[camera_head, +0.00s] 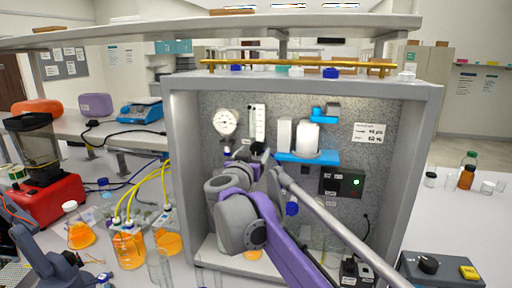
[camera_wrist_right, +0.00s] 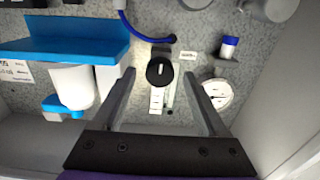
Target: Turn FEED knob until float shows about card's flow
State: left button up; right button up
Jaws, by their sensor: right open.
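A white flow tube (camera_head: 257,122) stands on the speckled back panel, right of a round dial gauge (camera_head: 225,122). Its float is too small to make out. In the wrist view, a black knob (camera_wrist_right: 160,71) with a pale pointer line sits at the end of the flow tube (camera_wrist_right: 157,102). My right gripper (camera_wrist_right: 159,75) is open, its fingertips on either side of the knob in the picture; I see no contact and cannot judge the depth gap. In the head view my right arm and gripper (camera_head: 258,156) hide the knob. A white card (camera_head: 367,133) is on the panel.
A blue shelf (camera_head: 297,157) with a white canister (camera_head: 307,138) juts out right of the gripper. A black box with a green display (camera_head: 341,183) is below. Grey side walls (camera_head: 184,160) bound the rig. Flasks with yellow tubes (camera_head: 128,247) stand at front left.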

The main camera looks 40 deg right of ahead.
aim_at(255, 150)
jog(key=shift+x, duration=1.75)
grip_shut()
